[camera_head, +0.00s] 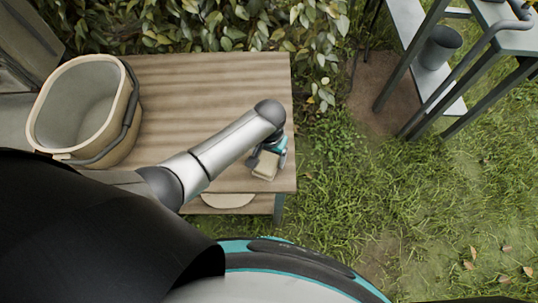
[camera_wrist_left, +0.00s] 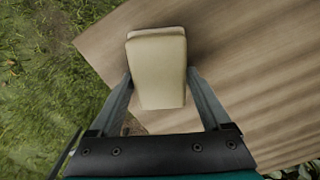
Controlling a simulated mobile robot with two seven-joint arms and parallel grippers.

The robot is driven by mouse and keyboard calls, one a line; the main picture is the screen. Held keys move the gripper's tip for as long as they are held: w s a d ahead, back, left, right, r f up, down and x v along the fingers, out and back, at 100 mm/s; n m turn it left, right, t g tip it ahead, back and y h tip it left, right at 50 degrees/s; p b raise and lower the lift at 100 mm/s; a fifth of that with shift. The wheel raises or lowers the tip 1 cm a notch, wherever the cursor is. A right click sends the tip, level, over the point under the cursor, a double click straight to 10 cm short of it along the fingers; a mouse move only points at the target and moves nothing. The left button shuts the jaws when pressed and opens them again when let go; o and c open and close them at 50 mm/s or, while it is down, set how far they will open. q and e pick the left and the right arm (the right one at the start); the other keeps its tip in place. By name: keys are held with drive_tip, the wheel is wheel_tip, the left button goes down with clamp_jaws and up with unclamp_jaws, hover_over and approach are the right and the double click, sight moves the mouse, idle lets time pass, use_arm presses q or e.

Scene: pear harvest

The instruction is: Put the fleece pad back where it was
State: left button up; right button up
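The fleece pad (camera_wrist_left: 158,75) is a cream, block-shaped piece between the two fingers of my left gripper (camera_wrist_left: 159,78) in the left wrist view. The fingers meet its two sides, so the gripper looks shut on it. In the head view the pad (camera_head: 265,165) shows just below my left gripper (camera_head: 268,155), over the right end of the wooden table (camera_head: 190,80). I cannot tell whether the pad touches the tabletop. My right gripper is not in view.
A cream basket (camera_head: 85,105) with a dark handle stands at the table's left. Leafy bushes (camera_head: 200,25) grow behind. A metal stand (camera_head: 425,85) with a dark pot (camera_head: 440,46) is at the upper right.

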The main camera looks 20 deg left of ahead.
sight(269, 156)
use_arm(q)
drive_tip(key=shift+o, duration=1.3)
drive_tip(key=shift+r, duration=0.1)
wheel_tip(269, 156, up, 12)
drive_tip(key=p, duration=0.5)
